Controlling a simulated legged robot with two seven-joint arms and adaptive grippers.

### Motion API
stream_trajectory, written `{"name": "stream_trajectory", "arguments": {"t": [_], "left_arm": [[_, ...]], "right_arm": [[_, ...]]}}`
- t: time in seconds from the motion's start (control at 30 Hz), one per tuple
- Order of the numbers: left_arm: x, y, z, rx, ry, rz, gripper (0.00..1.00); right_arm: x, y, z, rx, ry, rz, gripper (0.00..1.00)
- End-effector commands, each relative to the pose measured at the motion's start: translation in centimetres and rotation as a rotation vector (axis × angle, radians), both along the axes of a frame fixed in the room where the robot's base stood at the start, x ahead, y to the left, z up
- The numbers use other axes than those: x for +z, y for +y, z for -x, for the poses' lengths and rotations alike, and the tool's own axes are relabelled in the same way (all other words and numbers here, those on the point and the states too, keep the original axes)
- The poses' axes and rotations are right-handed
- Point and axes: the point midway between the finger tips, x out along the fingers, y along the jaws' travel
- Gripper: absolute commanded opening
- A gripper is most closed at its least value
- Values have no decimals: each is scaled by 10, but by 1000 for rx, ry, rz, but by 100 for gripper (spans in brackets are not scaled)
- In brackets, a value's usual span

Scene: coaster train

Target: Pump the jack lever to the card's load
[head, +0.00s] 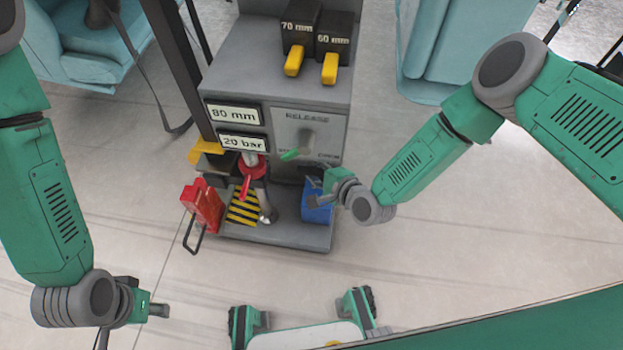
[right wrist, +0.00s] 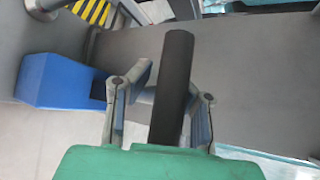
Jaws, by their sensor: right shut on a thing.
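Blocks marked 70 mm (head: 298,27) and 60 mm (head: 334,43) sit on top. A red part (head: 203,205) and a blue box (head: 316,212) are low down. The floor in front is clear.

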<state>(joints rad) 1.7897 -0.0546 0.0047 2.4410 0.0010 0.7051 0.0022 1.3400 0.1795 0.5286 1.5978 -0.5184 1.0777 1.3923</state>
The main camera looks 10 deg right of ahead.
Motion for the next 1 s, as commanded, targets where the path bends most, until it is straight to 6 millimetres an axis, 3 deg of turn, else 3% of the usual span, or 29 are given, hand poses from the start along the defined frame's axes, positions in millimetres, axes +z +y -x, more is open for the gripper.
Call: {"name": "stream_trajectory", "arguments": {"t": [0.03,0.13,0.73,0.77,0.8,0.83,1.0], "left_arm": [[0,0,0,0,0,0,32],[-1,0,0,0,0,0,32],[-1,0,0,0,0,0,32],[-1,0,0,0,0,0,32],[-1,0,0,0,0,0,32],[-1,0,0,0,0,0,32],[-1,0,0,0,0,0,32]], "right_arm": [[16,9,-12,11,-40,-12,0],[20,6,-19,10,-43,-10,0],[24,0,-29,4,-47,-9,0],[24,0,-29,4,-47,-9,23],[24,0,-28,3,-47,-9,38],[24,-1,-29,3,-46,-10,44],[23,-2,-29,0,-44,-11,44]]}}
